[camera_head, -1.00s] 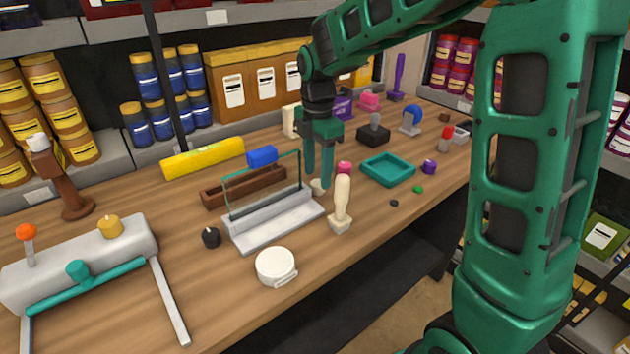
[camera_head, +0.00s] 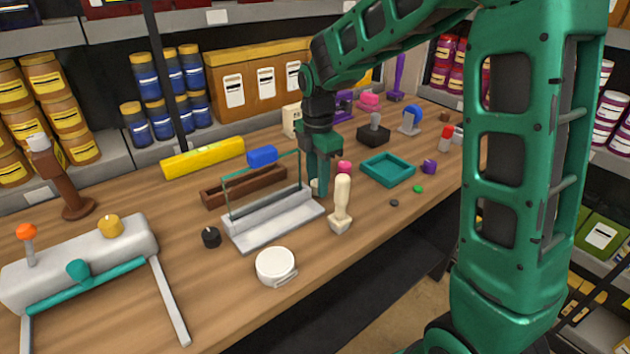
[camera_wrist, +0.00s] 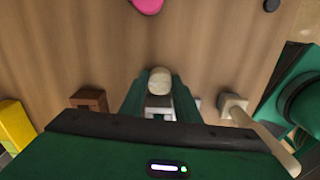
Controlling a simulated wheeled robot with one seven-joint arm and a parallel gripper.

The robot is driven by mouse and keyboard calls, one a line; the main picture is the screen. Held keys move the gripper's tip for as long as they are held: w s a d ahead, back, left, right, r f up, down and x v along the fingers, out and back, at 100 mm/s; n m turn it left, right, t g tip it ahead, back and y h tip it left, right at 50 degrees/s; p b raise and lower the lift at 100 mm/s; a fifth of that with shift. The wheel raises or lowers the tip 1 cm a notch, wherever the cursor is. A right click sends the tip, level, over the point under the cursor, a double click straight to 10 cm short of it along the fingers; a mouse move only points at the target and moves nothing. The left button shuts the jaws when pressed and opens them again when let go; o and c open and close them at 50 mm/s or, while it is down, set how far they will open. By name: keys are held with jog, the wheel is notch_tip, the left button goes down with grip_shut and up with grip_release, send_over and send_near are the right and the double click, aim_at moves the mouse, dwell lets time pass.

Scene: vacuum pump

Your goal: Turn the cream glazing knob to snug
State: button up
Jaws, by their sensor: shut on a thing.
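The cream glazing knob (camera_head: 314,186) sits at the right end of a pale glazing stand (camera_head: 272,226), which holds an upright glass pane with green edges (camera_head: 263,183). My gripper (camera_head: 320,186) points down at that end, low over the table. In the wrist view the rounded cream top of the knob (camera_wrist: 159,80) shows between the two green fingers, and my gripper (camera_wrist: 159,95) is shut on it. In the head view the fingers hide part of the knob.
A cream-handled tool (camera_head: 341,205) stands close by on the right. A brown trough (camera_head: 240,187) lies behind the stand. A pink knob (camera_head: 344,167) and a teal tray (camera_head: 388,169) are behind right. A white round pot (camera_head: 275,266) is in front.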

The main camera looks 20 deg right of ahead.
jog(key=shift+m, duration=0.3)
jog(key=m, duration=0.4)
jog(key=shift+w, duration=0.1)
jog(key=shift+r+m, duration=0.1)
jog(key=shift+m, duration=2)
jog(key=o, duration=1)
jog(key=shift+o, duration=0.2)
jog(key=shift+r, duration=3.95)
